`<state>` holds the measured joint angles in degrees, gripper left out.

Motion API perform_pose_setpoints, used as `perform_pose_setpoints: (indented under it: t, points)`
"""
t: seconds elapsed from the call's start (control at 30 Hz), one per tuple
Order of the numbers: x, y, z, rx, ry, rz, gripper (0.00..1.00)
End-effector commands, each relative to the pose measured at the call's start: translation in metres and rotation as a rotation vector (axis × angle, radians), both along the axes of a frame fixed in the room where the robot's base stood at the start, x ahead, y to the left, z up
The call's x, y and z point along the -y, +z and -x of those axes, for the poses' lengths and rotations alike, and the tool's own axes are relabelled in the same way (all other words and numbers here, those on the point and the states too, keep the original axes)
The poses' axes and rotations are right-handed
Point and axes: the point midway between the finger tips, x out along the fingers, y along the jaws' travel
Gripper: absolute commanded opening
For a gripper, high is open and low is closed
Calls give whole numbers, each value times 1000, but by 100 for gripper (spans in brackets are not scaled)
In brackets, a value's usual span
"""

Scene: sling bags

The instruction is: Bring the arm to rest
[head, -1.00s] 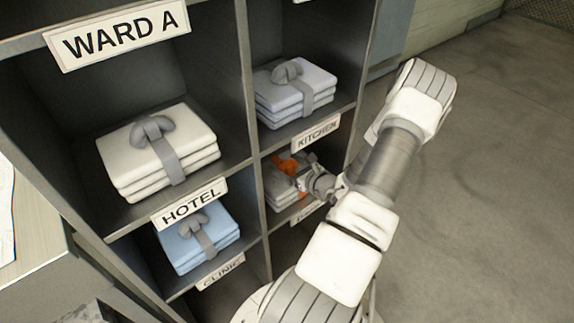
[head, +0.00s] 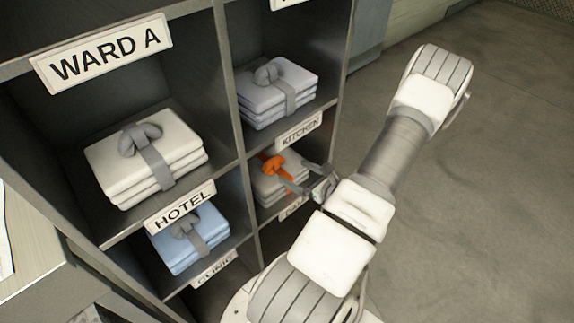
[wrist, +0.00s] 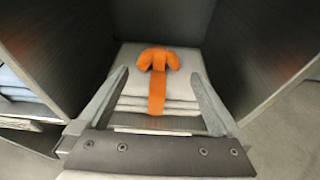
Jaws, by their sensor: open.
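My gripper (head: 300,181) is open and empty at the front of the compartment under the KITCHEN label. In the wrist view my gripper (wrist: 160,92) has its two fingers apart, with a grey folded stack (wrist: 133,60) beyond them. An orange strap with a knot (wrist: 158,75) lies over that stack. The stack (head: 278,185) also shows in the head view, with the orange knot (head: 272,165) on top. My arm reaches in from the right of the shelf, and the fingers partly cover the stack's front.
White (head: 120,173), lilac (head: 260,100) and blue (head: 180,245) tied stacks sit in neighbouring compartments. Labels include WARD A (head: 103,52), HOTEL (head: 180,208) and KITCHEN (head: 299,130). Shelf dividers (wrist: 255,60) stand close beside my gripper. Open floor (head: 510,180) lies to the right.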

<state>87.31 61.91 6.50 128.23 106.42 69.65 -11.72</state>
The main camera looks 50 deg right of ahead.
Motion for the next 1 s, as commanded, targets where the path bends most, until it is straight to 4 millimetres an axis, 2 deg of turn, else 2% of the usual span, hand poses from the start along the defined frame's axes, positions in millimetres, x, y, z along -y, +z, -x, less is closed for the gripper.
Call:
perform_pose_setpoints:
  t: [0.17, 0.77, 0.87, 1.0]
  points:
    - [-1, 2, 8, 0, 0, -1, 100]
    - [-2, 4, 7, -2, 8, 6, 100]
    - [-6, 13, 4, -14, 62, 46, 100]
    - [-21, 45, -4, -59, 256, 195, 100]
